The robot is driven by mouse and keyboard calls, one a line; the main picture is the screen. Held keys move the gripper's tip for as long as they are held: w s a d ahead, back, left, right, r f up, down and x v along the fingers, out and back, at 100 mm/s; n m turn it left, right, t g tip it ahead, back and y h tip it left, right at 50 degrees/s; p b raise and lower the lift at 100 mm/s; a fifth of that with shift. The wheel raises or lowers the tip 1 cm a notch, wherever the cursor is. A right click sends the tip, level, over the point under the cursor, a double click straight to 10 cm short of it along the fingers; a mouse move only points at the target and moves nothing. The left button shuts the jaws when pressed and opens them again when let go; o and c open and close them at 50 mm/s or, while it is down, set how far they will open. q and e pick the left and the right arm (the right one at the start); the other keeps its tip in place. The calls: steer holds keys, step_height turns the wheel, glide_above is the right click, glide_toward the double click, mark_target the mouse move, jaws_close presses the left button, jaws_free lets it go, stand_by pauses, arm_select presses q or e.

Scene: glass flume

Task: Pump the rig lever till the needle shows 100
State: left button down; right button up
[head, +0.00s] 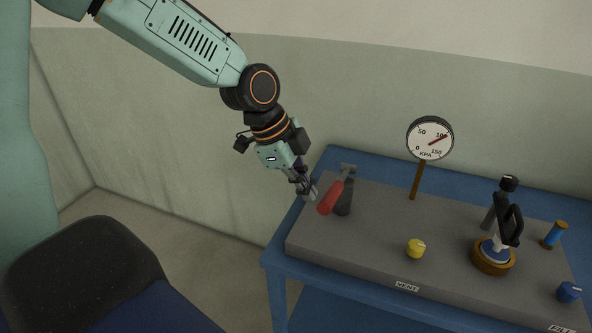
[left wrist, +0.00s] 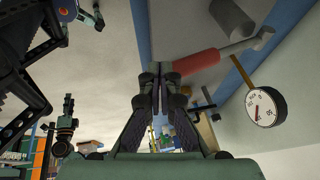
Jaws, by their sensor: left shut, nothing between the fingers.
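The rig lever has a red grip (head: 330,197) on a grey metal arm, beside a dark grey cylinder (head: 344,199) at the left end of the grey rig plate. The grip slants down toward the front left. My left gripper (head: 309,191) is shut and empty just left of the grip. In the left wrist view the shut fingertips (left wrist: 160,72) lie by the end of the red grip (left wrist: 197,64); I cannot tell whether they touch. The round white gauge (head: 430,139) reads in KPA; its red needle points up right, close to the 100 mark. My right gripper is not in view.
The grey rig plate (head: 350,245) lies on a blue table (head: 276,255). It carries a yellow knob (head: 416,249) near the VENT label, a black-handled fitting on a brown round base (head: 492,262), and blue knobs at right. A dark chair (head: 80,270) stands at lower left.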

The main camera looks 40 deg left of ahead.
arm_select(q)
steer(key=s+r, duration=0.1)
steer(key=s+a+r, duration=0.1)
steer(key=r, duration=0.1)
steer(key=shift+s+a+r, duration=0.15)
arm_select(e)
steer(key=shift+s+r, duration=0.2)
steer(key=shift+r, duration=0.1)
arm_select(q)
steer(key=shift+w, duration=0.3)
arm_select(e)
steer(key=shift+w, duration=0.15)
arm_select(q)
steer(key=shift+s, duration=0.25)
steer(key=shift+w, duration=0.2)
steer(key=shift+s, duration=0.1)
stand_by(0.3)
